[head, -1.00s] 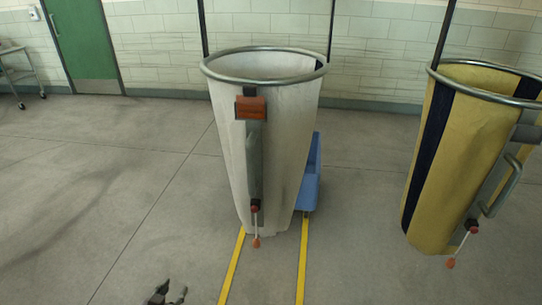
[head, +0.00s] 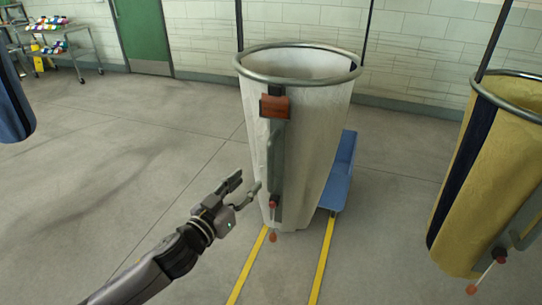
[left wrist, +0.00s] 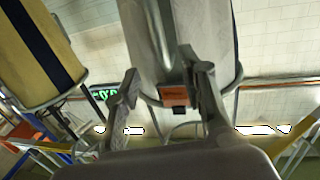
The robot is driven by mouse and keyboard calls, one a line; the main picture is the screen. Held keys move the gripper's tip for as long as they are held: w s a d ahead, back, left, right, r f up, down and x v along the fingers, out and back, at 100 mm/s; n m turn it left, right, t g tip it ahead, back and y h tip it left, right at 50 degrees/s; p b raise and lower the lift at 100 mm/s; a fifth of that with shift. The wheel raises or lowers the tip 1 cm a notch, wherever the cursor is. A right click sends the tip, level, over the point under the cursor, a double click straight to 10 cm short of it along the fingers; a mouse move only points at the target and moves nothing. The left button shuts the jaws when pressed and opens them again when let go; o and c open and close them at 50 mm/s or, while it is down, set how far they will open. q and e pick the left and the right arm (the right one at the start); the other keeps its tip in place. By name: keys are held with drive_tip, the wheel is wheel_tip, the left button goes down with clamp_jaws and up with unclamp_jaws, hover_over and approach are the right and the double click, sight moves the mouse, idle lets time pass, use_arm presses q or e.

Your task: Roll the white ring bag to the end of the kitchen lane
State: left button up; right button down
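The white ring bag (head: 315,125) hangs upright from its metal ring (head: 298,82). A brown tag (head: 275,106) and a grey vertical handle (head: 275,155) are on its front, with a red-ended lever (head: 272,220) at the lower end. My left gripper (head: 246,183) is open and empty, just left of the handle's lower part; contact cannot be told. In the left wrist view the white bag (left wrist: 213,35) appears upside down, with its tag (left wrist: 173,96) between my spread fingers. My right gripper is out of view.
Two yellow floor lines (head: 321,262) run from under the bag toward me. A blue cart (head: 340,175) stands behind it. A yellow bag (head: 490,180) hangs at right, a dark blue bag (head: 12,105) at far left. A shelf cart (head: 70,50) stands by the green door (head: 140,35). The left floor is clear.

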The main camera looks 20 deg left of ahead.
sight(268, 160)
use_arm(q)
drive_tip(key=p+x, duration=0.2)
drive_tip(key=x, duration=0.8)
drive_tip(key=shift+w+d, duration=0.15)
drive_tip(key=shift+w, duration=0.2)
drive_tip(key=shift+x, duration=0.8)
drive_tip(key=shift+c, duration=0.5)
drive_tip(key=c, duration=0.7)
clamp_jaws()
